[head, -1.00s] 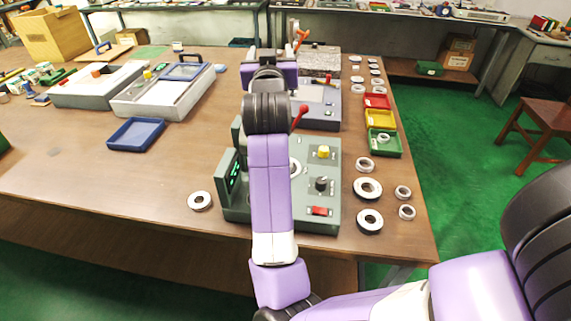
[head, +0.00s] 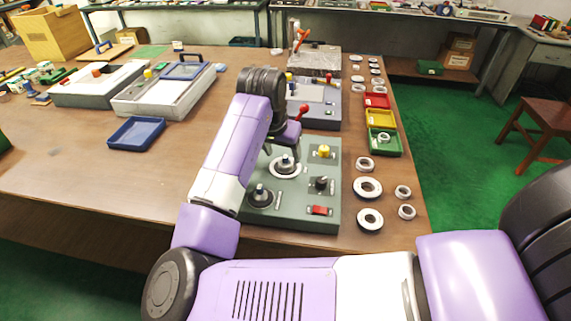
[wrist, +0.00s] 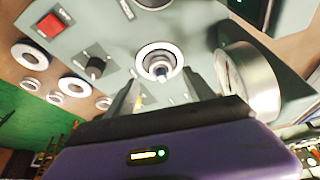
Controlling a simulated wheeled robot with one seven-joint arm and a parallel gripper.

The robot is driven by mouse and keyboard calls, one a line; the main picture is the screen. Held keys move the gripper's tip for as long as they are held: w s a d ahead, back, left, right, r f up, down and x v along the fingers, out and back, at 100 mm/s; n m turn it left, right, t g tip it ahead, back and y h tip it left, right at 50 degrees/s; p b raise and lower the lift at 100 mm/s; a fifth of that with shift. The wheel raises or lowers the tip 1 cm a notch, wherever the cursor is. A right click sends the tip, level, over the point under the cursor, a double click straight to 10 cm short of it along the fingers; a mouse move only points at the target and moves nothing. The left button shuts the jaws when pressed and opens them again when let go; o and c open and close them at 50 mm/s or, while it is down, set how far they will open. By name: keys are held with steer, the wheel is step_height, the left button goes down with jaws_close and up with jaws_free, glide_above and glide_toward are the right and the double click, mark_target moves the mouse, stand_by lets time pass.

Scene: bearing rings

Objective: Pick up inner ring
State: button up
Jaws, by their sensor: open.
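Several pale rings lie on the table right of the green-grey machine (head: 318,206). They include two larger dark-centred rings (head: 368,188) and smaller rings (head: 403,192) (head: 407,212). I cannot tell which one is the inner ring. Another white ring (head: 273,170) sits around a metal post on the machine; in the wrist view this ring (wrist: 145,55) is just beyond my fingertips. My gripper (wrist: 160,88) is open and empty, its two fingers apart and pointing at that post. In the head view my gripper (head: 284,148) hangs above the machine, partly hidden by my arm.
A red switch (head: 319,210), black knob (head: 321,184) and yellow button (head: 323,151) lie to the right. A round gauge (wrist: 245,82) stands right of my fingers. Red, yellow and green trays (head: 384,143) line the right edge.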

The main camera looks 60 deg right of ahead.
mark_target(284, 159)
steer(key=shift+x, duration=2.3)
jaws_close()
